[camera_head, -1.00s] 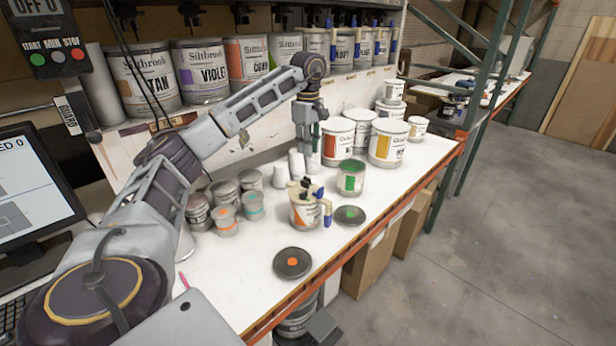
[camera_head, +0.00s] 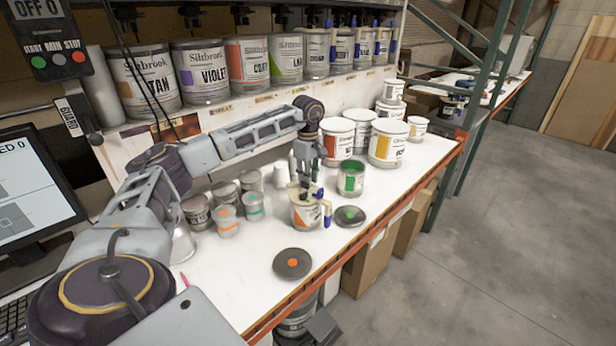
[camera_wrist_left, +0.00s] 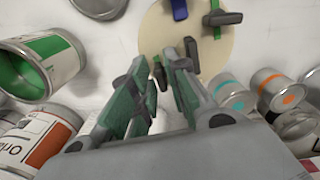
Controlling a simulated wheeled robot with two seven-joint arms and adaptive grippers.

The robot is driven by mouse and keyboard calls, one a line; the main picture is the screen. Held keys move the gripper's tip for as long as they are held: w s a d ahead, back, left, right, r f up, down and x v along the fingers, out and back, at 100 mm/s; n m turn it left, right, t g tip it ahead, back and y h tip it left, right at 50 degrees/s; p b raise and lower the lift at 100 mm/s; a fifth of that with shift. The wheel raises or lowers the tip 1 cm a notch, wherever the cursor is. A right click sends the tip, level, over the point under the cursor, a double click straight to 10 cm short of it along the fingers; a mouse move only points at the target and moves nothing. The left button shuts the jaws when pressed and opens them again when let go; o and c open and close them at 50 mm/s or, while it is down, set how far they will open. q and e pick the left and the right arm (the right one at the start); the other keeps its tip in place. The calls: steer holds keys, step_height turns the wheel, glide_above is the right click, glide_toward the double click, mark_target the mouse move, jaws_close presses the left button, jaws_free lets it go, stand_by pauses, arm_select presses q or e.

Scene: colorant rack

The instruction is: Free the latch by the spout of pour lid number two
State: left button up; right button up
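A cream pour lid (camera_head: 300,193) sits on the can with an orange label mark (camera_head: 304,215) near the table's front. In the left wrist view the lid (camera_wrist_left: 205,48) shows a blue piece (camera_wrist_left: 180,9) and a black latch-like lever (camera_wrist_left: 222,18) at its far side; another dark lever (camera_wrist_left: 191,48) lies near my fingers. I cannot tell which is by the spout, and no number is readable. My left gripper (camera_head: 304,180) points down just above the lid. My right gripper is not in view.
An open green can (camera_head: 351,180) stands right of the lidded can. A green-marked lid (camera_head: 350,216) and an orange-marked lid (camera_head: 292,263) lie on the table. Small cans (camera_head: 227,220) stand at left, larger white cans (camera_head: 388,146) behind. The front left table is mostly clear.

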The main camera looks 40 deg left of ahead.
arm_select(q)
jaws_close()
